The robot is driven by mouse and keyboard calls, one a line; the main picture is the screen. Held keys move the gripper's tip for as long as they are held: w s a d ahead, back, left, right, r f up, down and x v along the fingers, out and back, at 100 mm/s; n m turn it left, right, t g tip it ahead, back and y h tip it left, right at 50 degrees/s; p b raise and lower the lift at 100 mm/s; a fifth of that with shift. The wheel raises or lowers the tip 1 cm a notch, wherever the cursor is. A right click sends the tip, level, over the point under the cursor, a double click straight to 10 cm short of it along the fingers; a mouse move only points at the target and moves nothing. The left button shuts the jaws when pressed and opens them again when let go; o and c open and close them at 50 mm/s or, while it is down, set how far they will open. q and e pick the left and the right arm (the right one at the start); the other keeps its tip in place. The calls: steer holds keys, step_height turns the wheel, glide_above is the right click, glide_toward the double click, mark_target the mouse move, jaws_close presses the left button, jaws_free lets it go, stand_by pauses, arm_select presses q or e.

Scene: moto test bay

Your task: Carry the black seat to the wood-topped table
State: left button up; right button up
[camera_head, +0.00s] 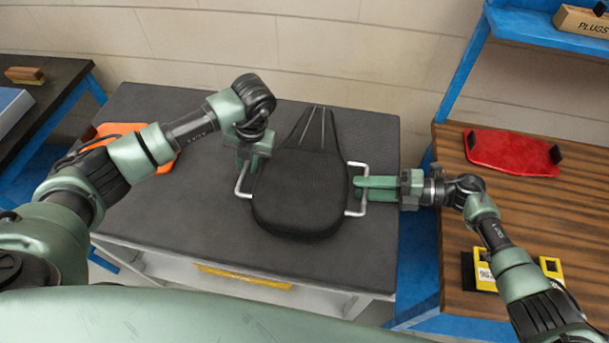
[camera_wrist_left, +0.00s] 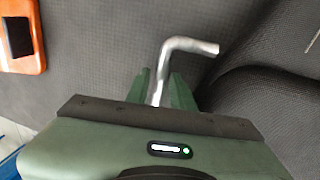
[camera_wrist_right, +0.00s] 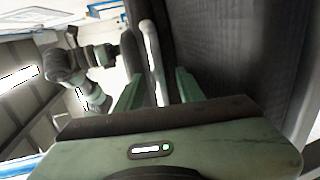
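The black seat (camera_head: 299,195) lies flat on a dark grey bench top (camera_head: 350,258), with its narrow end away from me. It has a silver handle on each side. My left gripper (camera_head: 243,178) comes from above onto the left handle (camera_wrist_left: 186,46); its fingers stand close on both sides of the bar and look shut on it. My right gripper (camera_head: 362,188) reaches in from the right, its fingers around the right handle (camera_head: 358,167). A gap shows beside the bar (camera_wrist_right: 152,65) in the right wrist view. The wood-topped table (camera_head: 455,225) stands at the right.
A red panel (camera_head: 511,152) lies at the back of the wood-topped table and a yellow-and-black item (camera_head: 485,270) near its front, partly behind my right arm. A blue upright (camera_head: 462,85) and shelf rise at the back. An orange item (camera_head: 122,139) lies left on the bench.

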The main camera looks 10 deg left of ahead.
arm_select(q)
steer(key=shift+f, duration=0.15)
arm_select(e)
steer(key=shift+a, duration=0.15)
arm_select(q)
steer(key=shift+c, duration=0.2)
arm_select(e)
steer(key=shift+c, duration=0.4)
arm_select(q)
jaws_close()
arm_select(e)
steer(key=c, duration=0.5)
jaws_close()
steer(key=shift+f, duration=0.1)
arm_select(q)
steer(key=shift+w+r, duration=0.1)
steer(key=shift+r, duration=0.1)
arm_select(e)
steer(key=shift+r, duration=0.25)
